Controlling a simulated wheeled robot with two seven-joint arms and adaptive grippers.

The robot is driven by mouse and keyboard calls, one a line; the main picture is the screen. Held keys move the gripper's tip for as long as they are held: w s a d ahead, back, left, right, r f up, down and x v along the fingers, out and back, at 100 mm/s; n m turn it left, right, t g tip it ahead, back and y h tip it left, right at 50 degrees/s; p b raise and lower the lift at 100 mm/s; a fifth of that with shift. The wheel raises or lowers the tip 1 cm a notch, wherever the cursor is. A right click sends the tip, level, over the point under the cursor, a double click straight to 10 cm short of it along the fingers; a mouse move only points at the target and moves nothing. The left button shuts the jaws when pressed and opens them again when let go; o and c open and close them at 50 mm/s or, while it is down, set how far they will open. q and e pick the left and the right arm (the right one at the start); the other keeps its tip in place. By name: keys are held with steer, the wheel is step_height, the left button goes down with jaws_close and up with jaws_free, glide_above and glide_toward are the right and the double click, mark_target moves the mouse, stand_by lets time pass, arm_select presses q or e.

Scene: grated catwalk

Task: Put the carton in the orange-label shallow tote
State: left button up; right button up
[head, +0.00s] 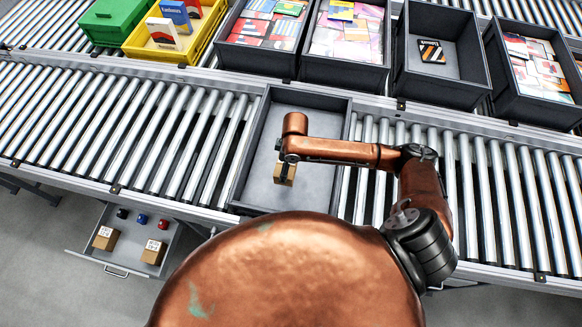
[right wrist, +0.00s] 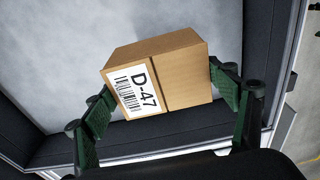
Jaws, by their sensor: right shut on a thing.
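A small brown carton (head: 284,174) with a white label reading D-47 is held in my right gripper (head: 287,160). The carton (right wrist: 180,75) shows tilted between the green finger pads of my right gripper (right wrist: 160,97) in the right wrist view. The gripper and carton are over the inside of a grey shallow tote (head: 262,196) on the near conveyor. I cannot tell whether the carton touches the tote floor. No orange label shows on this tote. My left gripper is not in view.
Dark totes with flat packets, a yellow bin (head: 199,48) and a green box (head: 114,22) line the back. An open drawer (head: 125,268) at lower left holds two cartons (head: 106,238) and small black, blue and red items. The rollers (head: 110,130) left of the tote are clear.

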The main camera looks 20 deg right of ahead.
steer(key=d+f, duration=0.1)
steer(key=w+d+f, duration=0.1)
steer(key=f, duration=0.1)
steer(key=shift+w+d+f, duration=0.2)
steer(key=shift+d+f, duration=0.05)
steer(key=shift+d, duration=0.1)
step_height(320, 180, down, 3)
steer(key=shift+w+d+f, duration=0.1)
steer(key=o, duration=1.3)
steer(key=shift+f, duration=0.1)
steer(key=r, duration=0.8)
steer(key=s+d+r, duration=0.1)
steer(key=r, duration=0.3)
steer(key=shift+r, duration=0.1)
